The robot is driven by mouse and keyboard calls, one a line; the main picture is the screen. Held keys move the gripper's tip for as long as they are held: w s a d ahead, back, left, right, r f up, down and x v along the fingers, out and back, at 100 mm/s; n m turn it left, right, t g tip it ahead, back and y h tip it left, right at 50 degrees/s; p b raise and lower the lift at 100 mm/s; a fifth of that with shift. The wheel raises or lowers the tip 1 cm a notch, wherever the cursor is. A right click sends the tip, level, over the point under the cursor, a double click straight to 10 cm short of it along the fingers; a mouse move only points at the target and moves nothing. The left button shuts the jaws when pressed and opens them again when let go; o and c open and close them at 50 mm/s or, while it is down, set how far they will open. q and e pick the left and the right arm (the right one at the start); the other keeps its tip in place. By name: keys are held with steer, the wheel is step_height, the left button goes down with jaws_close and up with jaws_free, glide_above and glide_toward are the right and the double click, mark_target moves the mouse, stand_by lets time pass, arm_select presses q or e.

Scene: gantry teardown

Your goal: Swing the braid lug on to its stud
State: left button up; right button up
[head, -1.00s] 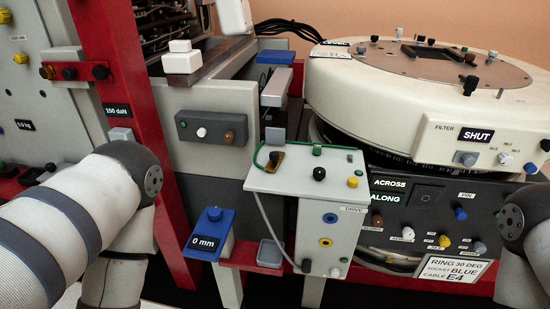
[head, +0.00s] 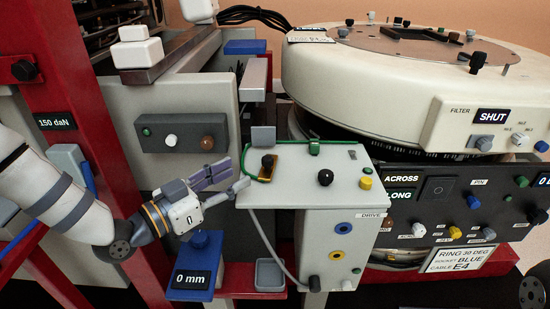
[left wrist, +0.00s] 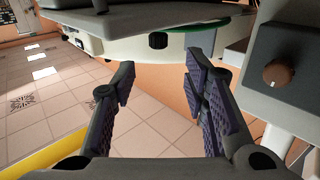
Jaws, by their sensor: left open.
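A green braid (head: 247,160) curves along the left end of the top of the grey drive box (head: 300,185). A small brown and black piece (head: 267,165) beside it may be the braid lug; it is too small to be sure. My left gripper (head: 226,176) is open and empty, just left of the drive box's top, above the blue block. In the left wrist view its two fingers (left wrist: 158,92) stand well apart with nothing between them. My right gripper is out of view.
A black knob (head: 325,177) and a yellow knob (head: 365,182) stand on the box top. The blue block (head: 197,262) marked 0 mm is below my left gripper. A grey panel with knobs (head: 183,134) is behind it. The cream drum (head: 390,90) rises behind the box.

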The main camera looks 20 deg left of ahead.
mark_target(263, 161)
arm_select(q)
steer(key=b+x, duration=0.1)
steer(key=x, duration=0.9)
steer(key=shift+d, duration=0.15)
jaws_close()
